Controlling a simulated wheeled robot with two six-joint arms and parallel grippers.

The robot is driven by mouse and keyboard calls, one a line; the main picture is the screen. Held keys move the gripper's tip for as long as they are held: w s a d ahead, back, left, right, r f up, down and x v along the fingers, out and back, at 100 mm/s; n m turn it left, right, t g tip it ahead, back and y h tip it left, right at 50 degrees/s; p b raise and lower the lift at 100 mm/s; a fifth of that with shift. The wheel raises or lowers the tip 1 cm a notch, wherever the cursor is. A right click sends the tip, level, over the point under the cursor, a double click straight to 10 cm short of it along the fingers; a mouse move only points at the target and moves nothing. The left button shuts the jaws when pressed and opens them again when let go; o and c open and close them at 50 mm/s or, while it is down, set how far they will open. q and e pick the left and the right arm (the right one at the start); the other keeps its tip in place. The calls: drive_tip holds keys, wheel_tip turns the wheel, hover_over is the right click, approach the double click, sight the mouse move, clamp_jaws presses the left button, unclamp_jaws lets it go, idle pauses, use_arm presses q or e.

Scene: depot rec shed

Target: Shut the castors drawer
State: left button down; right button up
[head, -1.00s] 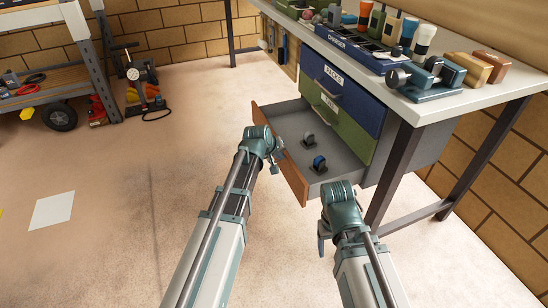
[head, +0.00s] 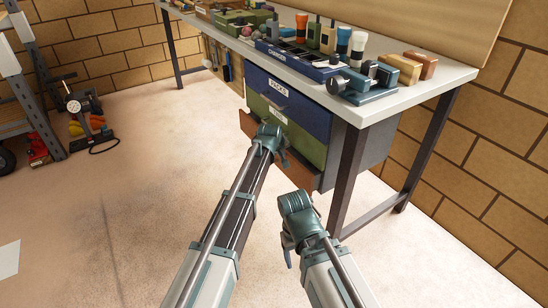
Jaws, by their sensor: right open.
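The bottom drawer, with an orange-brown front (head: 303,176), sits under a blue and a green drawer below the workbench. Its front is close to the cabinet, and its inside and castors do not show. A small gap may remain at its left end; I cannot tell. My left gripper (head: 273,140) is right in front of the drawer front and covers its middle. My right gripper (head: 287,246) is open and empty, low over the floor in front of the cabinet's right end.
The workbench top (head: 420,88) carries a charger tray (head: 300,60), bottles and a blue-grey vise-like tool (head: 362,88). A dark bench leg (head: 347,185) stands right of the drawers. A shelf rack is at the far left.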

use_arm(q)
drive_tip(key=shift+w+d, duration=0.15)
drive_tip(key=shift+d, duration=0.1)
drive_tip(key=shift+a, duration=0.1)
idle(0.3)
